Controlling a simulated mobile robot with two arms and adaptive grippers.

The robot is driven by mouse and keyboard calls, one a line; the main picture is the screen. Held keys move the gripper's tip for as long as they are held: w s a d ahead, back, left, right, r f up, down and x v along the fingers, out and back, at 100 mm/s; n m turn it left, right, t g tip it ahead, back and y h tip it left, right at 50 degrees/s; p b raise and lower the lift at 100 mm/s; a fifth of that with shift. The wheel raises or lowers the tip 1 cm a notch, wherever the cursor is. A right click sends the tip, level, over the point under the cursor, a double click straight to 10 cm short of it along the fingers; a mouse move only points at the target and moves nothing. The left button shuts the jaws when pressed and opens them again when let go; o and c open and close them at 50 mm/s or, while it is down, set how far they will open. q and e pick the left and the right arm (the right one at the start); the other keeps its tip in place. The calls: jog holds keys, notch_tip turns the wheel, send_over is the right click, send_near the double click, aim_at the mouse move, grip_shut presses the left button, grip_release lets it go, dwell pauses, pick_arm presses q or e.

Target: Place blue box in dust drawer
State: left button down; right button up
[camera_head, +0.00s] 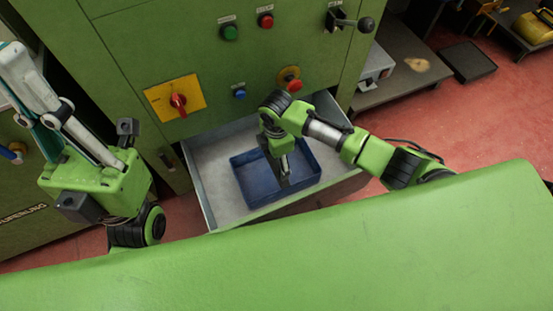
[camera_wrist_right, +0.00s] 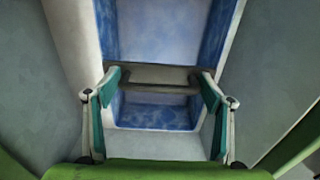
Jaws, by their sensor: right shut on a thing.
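The blue box (camera_head: 246,183) is an open rectangular tray, inside the outline of the pulled-out grey drawer (camera_head: 211,160) of the green machine. My right gripper (camera_head: 285,180) points down into the box and is shut on it. In the right wrist view my gripper (camera_wrist_right: 157,82) has its teal fingers on either side of a dark grip bar across the blue box (camera_wrist_right: 160,30). I cannot tell whether the box touches the drawer floor. My left gripper (camera_head: 30,85) is at the far left, away from the box, and its finger opening is unclear.
The machine front above the drawer carries a red rotary switch (camera_head: 178,100) on a yellow plate, several buttons and a black-knobbed lever (camera_head: 350,21). A green surface (camera_head: 330,255) fills the foreground. Grey drawer floor is bare left of the box. A dark low tray (camera_head: 468,61) lies at right.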

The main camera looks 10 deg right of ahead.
jog(key=shift+f, duration=0.15)
jog(key=o, duration=1.6)
jog(key=shift+o, duration=0.2)
